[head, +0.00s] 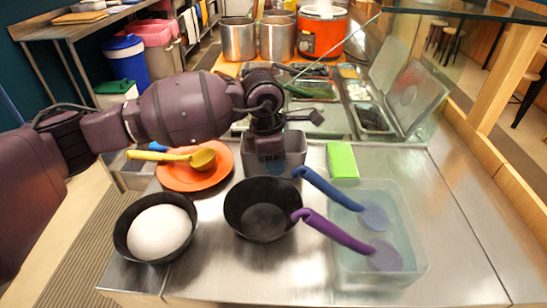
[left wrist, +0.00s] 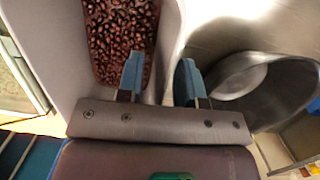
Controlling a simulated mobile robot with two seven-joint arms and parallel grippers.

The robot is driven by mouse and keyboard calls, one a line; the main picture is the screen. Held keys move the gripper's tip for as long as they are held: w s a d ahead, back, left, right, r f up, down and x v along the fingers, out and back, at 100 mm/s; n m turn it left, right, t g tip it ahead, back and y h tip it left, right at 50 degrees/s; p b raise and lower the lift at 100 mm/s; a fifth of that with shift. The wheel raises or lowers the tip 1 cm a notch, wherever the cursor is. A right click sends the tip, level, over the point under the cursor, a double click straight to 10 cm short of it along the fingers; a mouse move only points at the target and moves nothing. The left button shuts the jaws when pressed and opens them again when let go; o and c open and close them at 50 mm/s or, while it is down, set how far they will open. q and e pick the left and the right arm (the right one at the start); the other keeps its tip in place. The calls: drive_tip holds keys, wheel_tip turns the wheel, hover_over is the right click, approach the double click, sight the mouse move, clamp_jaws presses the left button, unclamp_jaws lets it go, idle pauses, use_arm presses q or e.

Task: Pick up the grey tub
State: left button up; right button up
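The grey tub (head: 292,160) stands on the steel counter behind the black bowl. In the left wrist view the tub (left wrist: 60,35) has dark red beans (left wrist: 122,35) at its bottom. My left gripper (head: 268,148) points down at the tub. In the left wrist view its two blue-grey fingers (left wrist: 160,78) are apart. One finger is over the beans, inside the tub, and the other seems to be outside, with the tub's wall between them. I cannot tell whether either finger touches the wall. My right gripper is not in view.
An orange plate (head: 180,180) with a yellow ladle (head: 203,159) is left of the tub. An empty black bowl (head: 262,222) and a bowl of white food (head: 158,232) stand in front. A green block (head: 342,160) and a clear bin (head: 345,265) with blue and purple ladles are right.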

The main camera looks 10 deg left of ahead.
use_arm(q)
clamp_jaws()
